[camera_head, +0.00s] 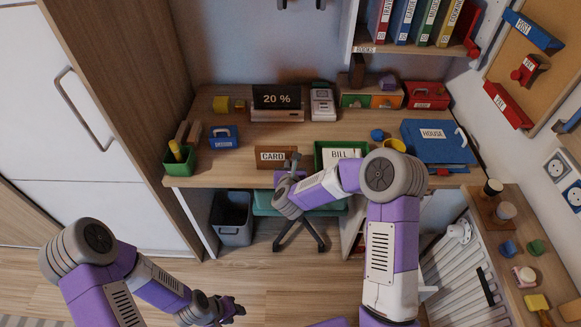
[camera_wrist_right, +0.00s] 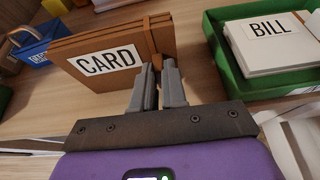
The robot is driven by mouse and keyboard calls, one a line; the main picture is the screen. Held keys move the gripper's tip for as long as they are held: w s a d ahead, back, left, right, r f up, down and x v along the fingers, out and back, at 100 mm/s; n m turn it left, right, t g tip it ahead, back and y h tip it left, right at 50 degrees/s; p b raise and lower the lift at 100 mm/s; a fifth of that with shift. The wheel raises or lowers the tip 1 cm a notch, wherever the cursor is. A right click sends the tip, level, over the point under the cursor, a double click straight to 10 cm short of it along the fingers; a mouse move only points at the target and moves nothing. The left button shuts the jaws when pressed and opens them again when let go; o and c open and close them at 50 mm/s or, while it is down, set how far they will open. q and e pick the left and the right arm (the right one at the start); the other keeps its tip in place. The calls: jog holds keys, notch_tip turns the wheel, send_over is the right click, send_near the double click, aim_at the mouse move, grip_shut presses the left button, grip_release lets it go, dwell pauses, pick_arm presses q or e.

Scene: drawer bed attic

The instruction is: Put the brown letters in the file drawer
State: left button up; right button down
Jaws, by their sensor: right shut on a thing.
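The brown letters (camera_head: 270,157) are an upright brown bundle with a white CARD label, near the desk's front edge. In the right wrist view they (camera_wrist_right: 150,35) have a brown band at the right end. My right gripper (camera_wrist_right: 157,66) is shut on that end; in the head view it (camera_head: 292,168) is at the bundle's right side. The bundle's base appears at desk level; I cannot tell whether it touches. My left gripper (camera_head: 228,309) is low over the floor, too small to tell open or shut. I cannot identify the file drawer; the area under the desk is partly hidden by my right arm.
A green tray (camera_wrist_right: 225,60) with white BILL papers stands right of the letters. A blue holder (camera_head: 222,138) and green pen box (camera_head: 180,161) stand left. A turquoise seat (camera_head: 264,204) and grey bin (camera_head: 232,218) are below the desk. A radiator (camera_head: 462,270) stands right.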

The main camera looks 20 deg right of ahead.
jog(key=shift+r, duration=0.1)
jog(key=c, duration=1.2)
grip_release()
